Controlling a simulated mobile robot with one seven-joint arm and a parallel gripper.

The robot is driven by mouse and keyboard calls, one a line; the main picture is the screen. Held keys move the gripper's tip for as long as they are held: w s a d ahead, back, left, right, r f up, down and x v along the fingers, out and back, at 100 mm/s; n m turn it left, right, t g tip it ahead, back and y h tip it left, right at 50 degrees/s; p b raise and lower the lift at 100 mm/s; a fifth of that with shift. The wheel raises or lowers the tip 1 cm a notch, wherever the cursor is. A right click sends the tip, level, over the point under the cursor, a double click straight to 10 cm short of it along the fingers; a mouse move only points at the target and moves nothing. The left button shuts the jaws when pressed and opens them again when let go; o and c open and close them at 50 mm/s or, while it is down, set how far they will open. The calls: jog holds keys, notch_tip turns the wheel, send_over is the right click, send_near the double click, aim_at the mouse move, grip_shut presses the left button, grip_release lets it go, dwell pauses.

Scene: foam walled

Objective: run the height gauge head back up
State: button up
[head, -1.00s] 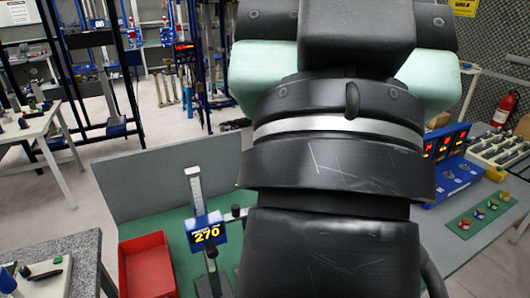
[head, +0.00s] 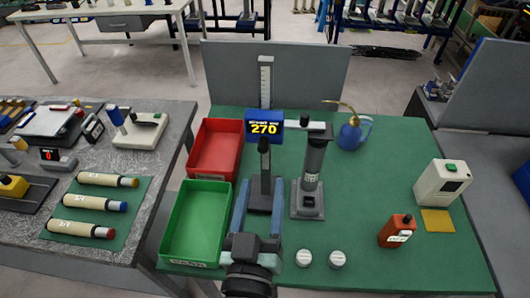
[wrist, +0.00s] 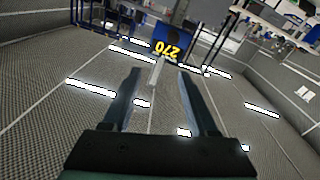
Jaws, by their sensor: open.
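The height gauge stands on the green bench mat, with its upright pale scale column (head: 265,88) in front of a grey panel. A black-knobbed lever (head: 264,148) rises in front of the head. My gripper (head: 260,184) is open, its two fingers apart and pointing toward the gauge from the near side. In the wrist view my fingers (wrist: 160,72) are open and the head (wrist: 172,48) appears inverted beyond them.
A red bin (head: 215,150) and a green bin (head: 196,222) stand left of the gauge. A blue oil can (head: 352,134), an orange bottle (head: 397,231) and a white box (head: 441,184) stand to the right. Two round white pieces lie near the front.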

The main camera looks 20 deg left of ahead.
aim_at(262, 150)
jog(key=shift+g, duration=0.4)
jog(key=w+a+f+p, duration=0.1)
jog(key=w, duration=0.2)
jog(key=w+a+p, duration=0.1)
jog(key=w+a, duration=0.1)
jog(key=w, duration=0.2)
jog(key=w+a+f+p, duration=0.1)
jog(key=w, duration=0.2)
jog(key=shift+w+a+f, duration=0.2)
jog(key=shift+w+f, duration=0.15)
grip_shut()
dwell(0.9)
